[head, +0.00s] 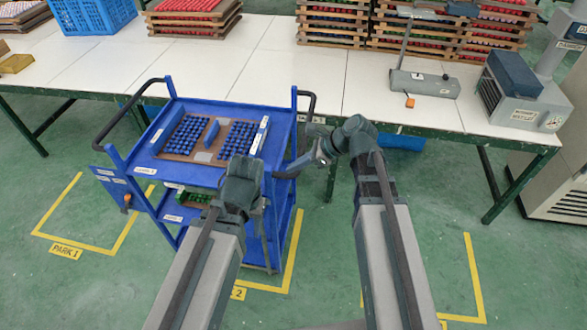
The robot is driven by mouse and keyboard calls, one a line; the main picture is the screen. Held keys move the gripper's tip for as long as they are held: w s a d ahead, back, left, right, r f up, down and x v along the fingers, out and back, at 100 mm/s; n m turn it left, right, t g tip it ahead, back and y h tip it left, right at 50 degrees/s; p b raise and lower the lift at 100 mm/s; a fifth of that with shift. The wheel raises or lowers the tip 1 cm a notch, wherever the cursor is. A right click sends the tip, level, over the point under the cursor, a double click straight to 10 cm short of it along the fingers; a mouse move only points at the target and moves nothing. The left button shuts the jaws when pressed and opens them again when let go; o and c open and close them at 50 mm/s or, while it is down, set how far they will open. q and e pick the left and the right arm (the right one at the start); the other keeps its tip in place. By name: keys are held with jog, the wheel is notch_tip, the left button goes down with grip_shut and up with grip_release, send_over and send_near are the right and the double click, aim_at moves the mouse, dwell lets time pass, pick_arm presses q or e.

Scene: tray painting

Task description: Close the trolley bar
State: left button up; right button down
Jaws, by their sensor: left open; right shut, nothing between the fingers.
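The blue trolley (155,178) stands in front of the white table. A black bar (125,110) curves out along its left side. Another black bar (311,100) bends out at its right side, its middle hidden behind my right gripper. I cannot tell which bar the task means. My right gripper (305,162) is shut and empty, pointing left at the trolley's right side beside that bar; contact cannot be told. My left gripper (240,172) is open over the trolley's front right corner, its fingers mostly hidden by its own wrist.
The trolley top holds a brown tray (203,155) of blue pieces. A lower shelf holds green pieces (195,197). Racks, a blue crate (92,14) and a grey device (425,82) stand on the table (290,70). Yellow-lined floor (90,215) is clear at front left.

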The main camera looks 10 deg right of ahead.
aim_at(266, 172)
jog(key=b+x, duration=0.4)
jog(key=x, duration=0.3)
jog(key=shift+f, duration=0.3)
jog(key=shift+w+a+r, duration=0.15)
jog(key=shift+w+a, duration=0.05)
jog(key=shift+a, duration=0.35)
jog(key=shift+w+a+r, duration=0.15)
jog(key=shift+w+a, duration=0.1)
jog(key=shift+a, duration=0.3)
pick_arm(q)
jog(key=shift+f, duration=2.4)
pick_arm(e)
jog(key=shift+w+a, duration=0.2)
jog(key=shift+a, duration=0.55)
jog(key=shift+a, duration=0.1)
